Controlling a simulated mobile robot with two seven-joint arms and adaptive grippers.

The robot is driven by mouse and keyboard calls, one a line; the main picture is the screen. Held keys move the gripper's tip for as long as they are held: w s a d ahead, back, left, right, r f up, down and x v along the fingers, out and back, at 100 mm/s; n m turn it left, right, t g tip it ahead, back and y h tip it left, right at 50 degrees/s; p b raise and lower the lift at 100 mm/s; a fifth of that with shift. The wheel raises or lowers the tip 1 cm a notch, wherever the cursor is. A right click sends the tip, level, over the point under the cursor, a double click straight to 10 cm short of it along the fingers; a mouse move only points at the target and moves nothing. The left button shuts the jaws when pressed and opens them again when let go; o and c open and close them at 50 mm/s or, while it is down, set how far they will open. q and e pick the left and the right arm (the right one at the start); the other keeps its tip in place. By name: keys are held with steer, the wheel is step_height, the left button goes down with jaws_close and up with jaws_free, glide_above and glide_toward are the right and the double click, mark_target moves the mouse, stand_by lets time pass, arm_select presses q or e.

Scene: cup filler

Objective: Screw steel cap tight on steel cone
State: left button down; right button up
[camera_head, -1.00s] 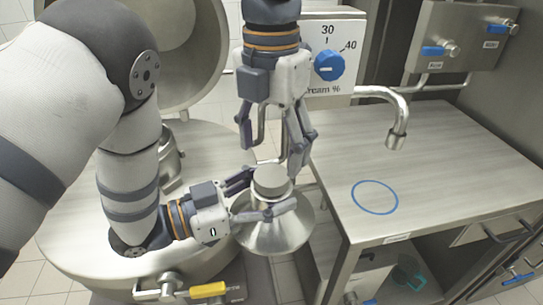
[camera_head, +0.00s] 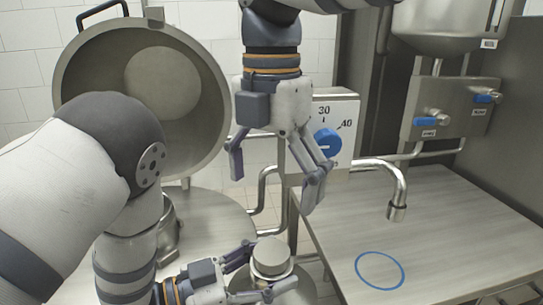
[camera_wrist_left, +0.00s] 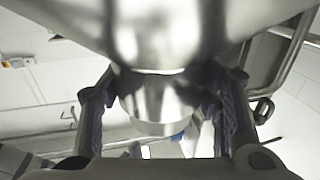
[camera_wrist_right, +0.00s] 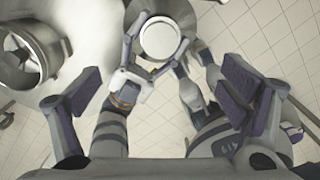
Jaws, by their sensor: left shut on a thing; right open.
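The steel cone (camera_head: 302,284) stands with its wide part down at the bottom of the head view; it fills the top of the left wrist view (camera_wrist_left: 170,30). The round steel cap (camera_head: 271,254) sits on top of the cone; how tight it is cannot be seen. It shows from above in the right wrist view (camera_wrist_right: 160,38). My left gripper (camera_head: 264,273) is shut around the cone's neck, just below the cap. My right gripper (camera_head: 275,185) hangs above the cap, fingers spread and empty, apart from it.
A steel table (camera_head: 450,230) with a blue ring (camera_head: 380,270) stands at the right, with a bent spout (camera_head: 398,190) over it. A dial box (camera_head: 335,125) is behind my right gripper. A large vessel with an open round lid (camera_head: 75,85) is at the left.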

step_height(320, 180, up, 6)
steer(key=shift+f, duration=0.25)
steer(key=d+r+n, duration=0.2)
steer(key=d, duration=0.2)
steer(key=s+d+f+m+g+h, duration=0.1)
steer(key=s+d+f+m+h, duration=0.15)
steer(key=f, duration=0.65)
steer(key=s+d+f+m+g+h, duration=0.1)
steer(key=d+f+m, duration=0.2)
steer(key=f, duration=0.5)
steer(key=s+d+f+m+g+y, duration=0.1)
steer(key=s+f+m+y, duration=0.1)
steer(key=s+f+m, duration=0.55)
steer(key=s+d+f+m+g+y, duration=0.1)
steer(key=s+f+m, duration=0.25)
steer(key=f, duration=0.65)
steer(key=s+d+f+m+g+y, duration=0.1)
steer(key=s+f+m+y, duration=0.1)
steer(key=s+f+m, duration=0.55)
steer(key=s+d+f+m+t, duration=0.1)
steer(key=s+d+f+m, duration=0.3)
steer(key=d, duration=0.2)
steer(key=s+d+f+m+t+h, duration=0.1)
steer(key=s+d+f+m+t, duration=0.1)
steer(key=s+d+f+m, duration=0.1)
steer(key=s+d+m, duration=0.1)
steer(key=d, duration=0.1)
steer(key=shift+d+f+t, duration=0.3)
steer(key=shift+d+f, duration=0.05)
steer(key=shift+d, duration=0.05)
